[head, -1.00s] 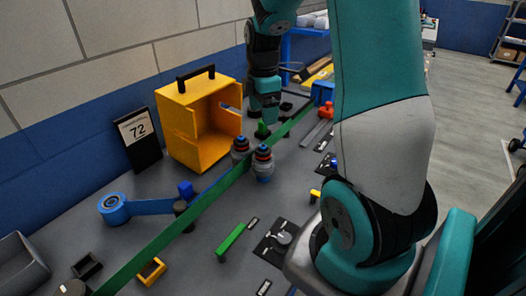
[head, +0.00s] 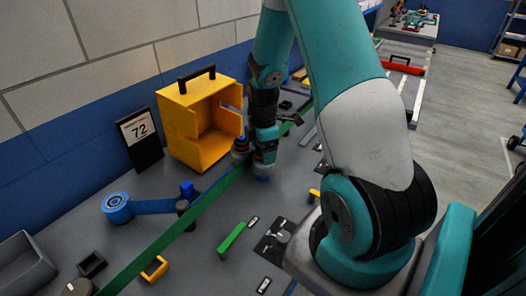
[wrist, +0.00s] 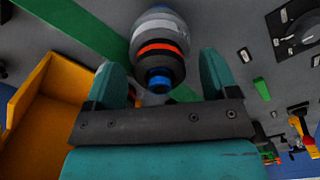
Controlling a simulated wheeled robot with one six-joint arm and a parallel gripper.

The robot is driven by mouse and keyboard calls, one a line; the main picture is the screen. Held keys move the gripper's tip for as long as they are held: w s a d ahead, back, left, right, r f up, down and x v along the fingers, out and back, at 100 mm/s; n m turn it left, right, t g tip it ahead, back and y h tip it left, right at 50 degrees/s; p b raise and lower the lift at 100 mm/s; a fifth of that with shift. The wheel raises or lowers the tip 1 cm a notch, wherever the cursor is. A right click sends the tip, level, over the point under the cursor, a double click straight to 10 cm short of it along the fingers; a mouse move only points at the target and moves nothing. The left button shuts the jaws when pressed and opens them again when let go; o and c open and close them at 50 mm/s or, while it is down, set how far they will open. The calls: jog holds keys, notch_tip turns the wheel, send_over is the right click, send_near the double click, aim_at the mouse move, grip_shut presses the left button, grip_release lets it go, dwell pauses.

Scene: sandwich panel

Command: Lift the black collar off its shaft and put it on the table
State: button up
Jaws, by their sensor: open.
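My gripper (head: 264,160) is over the right-hand of two ringed stacks on the table. In the wrist view its open fingers (wrist: 160,68) stand on either side of that stack. The stack has a grey lower part (wrist: 158,22), an orange ring (wrist: 158,49), a black collar (wrist: 175,69) and a blue shaft top (wrist: 158,84). The collar is still around the shaft, and I cannot tell whether a finger touches it. In the head view my gripper hides most of this stack. The other stack (head: 240,147) stands just left of it.
A green strip (head: 170,233) runs diagonally across the table beside the stacks. A yellow open box (head: 184,112) stands behind them, with a black 72 sign (head: 145,150) to its left. A blue roll (head: 116,207) lies at left.

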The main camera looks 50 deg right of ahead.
jog(key=c, duration=1)
notch_tip(320, 180, up, 20)
jog(key=shift+r+b, duration=0.1)
jog(key=shift+b, duration=0.55)
